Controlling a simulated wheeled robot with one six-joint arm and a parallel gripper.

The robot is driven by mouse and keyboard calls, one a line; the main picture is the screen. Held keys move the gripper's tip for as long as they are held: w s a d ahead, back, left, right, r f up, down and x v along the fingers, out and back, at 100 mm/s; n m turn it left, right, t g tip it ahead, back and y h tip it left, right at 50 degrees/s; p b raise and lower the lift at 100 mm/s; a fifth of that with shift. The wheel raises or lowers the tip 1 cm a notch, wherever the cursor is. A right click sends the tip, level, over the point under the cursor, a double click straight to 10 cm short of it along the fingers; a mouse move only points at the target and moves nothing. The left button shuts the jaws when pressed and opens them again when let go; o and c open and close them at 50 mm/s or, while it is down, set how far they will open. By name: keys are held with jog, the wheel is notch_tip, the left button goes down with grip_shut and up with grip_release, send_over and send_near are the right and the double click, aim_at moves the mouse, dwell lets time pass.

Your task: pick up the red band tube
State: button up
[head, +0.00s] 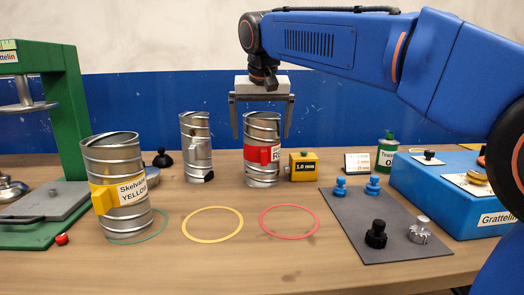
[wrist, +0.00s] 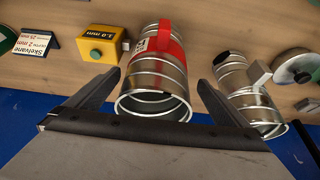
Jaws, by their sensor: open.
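The red band tube (head: 262,171) is a ribbed metal duct with a red band and a white label. It stands upright at the back of the table in the head view. My gripper (head: 261,133) is open, pointing down, with one finger on each side of the tube's upper end. In the wrist view, the red band tube (wrist: 160,75) shows its open end between the fingertips of my gripper (wrist: 153,82). Gaps show on both sides, and I see no grip on it.
A plain metal tube (head: 196,150) stands left of it, and a yellow box (head: 303,167) close on its right. The yellow band tube (head: 119,190) stands front left. Yellow (head: 212,225) and red (head: 289,221) rings mark clear table in front. A grey mat (head: 345,215) holds several knobs.

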jog(key=shift+d+x, duration=0.2)
jog(key=shift+x, duration=2.35)
jog(key=shift+s, duration=0.15)
jog(key=c, duration=1.4)
